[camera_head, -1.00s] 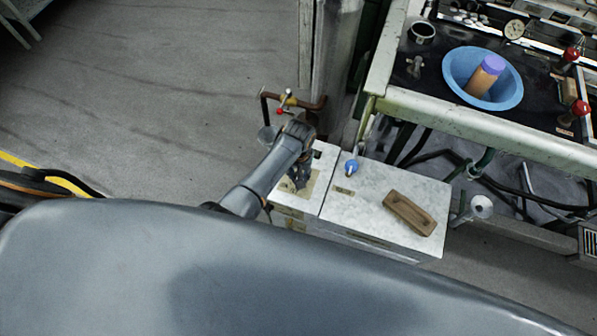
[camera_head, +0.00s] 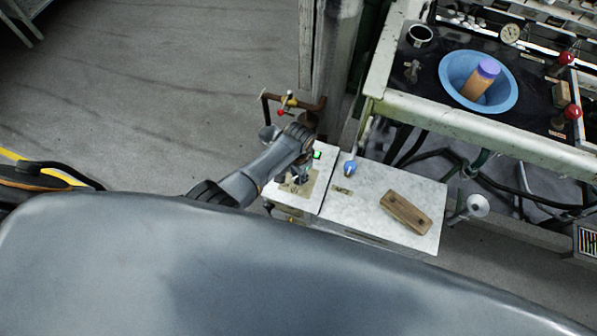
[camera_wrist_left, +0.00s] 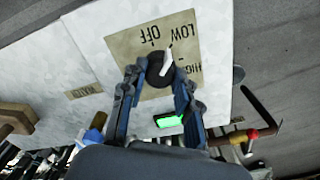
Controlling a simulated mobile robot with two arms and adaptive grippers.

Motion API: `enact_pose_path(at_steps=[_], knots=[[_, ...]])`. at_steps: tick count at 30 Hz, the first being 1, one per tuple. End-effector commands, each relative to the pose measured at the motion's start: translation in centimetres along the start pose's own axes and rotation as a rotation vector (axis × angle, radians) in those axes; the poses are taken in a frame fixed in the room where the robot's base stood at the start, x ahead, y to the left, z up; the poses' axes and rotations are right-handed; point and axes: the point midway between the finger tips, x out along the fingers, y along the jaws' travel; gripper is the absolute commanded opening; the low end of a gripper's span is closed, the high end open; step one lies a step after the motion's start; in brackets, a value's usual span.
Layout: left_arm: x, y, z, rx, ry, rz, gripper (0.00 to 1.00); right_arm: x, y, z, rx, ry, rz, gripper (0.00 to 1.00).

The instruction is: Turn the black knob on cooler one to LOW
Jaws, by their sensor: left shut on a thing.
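The black knob (camera_wrist_left: 160,68) sits on a tan plate (camera_wrist_left: 125,47) lettered OFF, LOW and HIGH, which appears upside down in the left wrist view. Its white pointer is directed up toward the LOW lettering. My left gripper (camera_wrist_left: 157,75) has its fingers on both sides of the knob and is shut on it. In the head view my left gripper (camera_head: 300,172) is over the small left panel of the white cooler (camera_head: 358,208), hiding the knob there. A green light (camera_wrist_left: 168,121) glows beside the plate; it also shows in the head view (camera_head: 317,155). My right gripper is not in view.
A wooden handle (camera_head: 406,212) lies on the cooler's white lid, and a blue-headed fitting (camera_head: 350,168) stands at its back edge. A pipe with a red-handled valve (camera_head: 285,106) rises behind. A bench with a blue basin (camera_head: 449,66) stands at the upper right. Floor at left is open.

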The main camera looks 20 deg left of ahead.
Motion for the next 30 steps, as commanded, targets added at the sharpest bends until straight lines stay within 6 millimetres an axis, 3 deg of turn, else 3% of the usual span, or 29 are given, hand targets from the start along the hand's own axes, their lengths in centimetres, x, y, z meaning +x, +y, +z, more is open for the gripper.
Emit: enact_pose_path(at_steps=[18, 19, 21, 30], knots=[[0.02, 0.03, -0.05, 0.043, 0.002, 0.001, 0.00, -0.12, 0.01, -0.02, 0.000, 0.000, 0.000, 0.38], [0.02, 0.03, -0.05, 0.043, 0.002, 0.001, 0.37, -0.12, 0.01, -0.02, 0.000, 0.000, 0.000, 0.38], [0.02, 0.03, -0.05, 0.043, 0.002, 0.001, 0.52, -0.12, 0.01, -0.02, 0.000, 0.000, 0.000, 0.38], [-0.01, 0.00, -0.02, 0.043, 0.001, 0.000, 0.54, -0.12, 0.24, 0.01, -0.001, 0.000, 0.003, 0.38]])
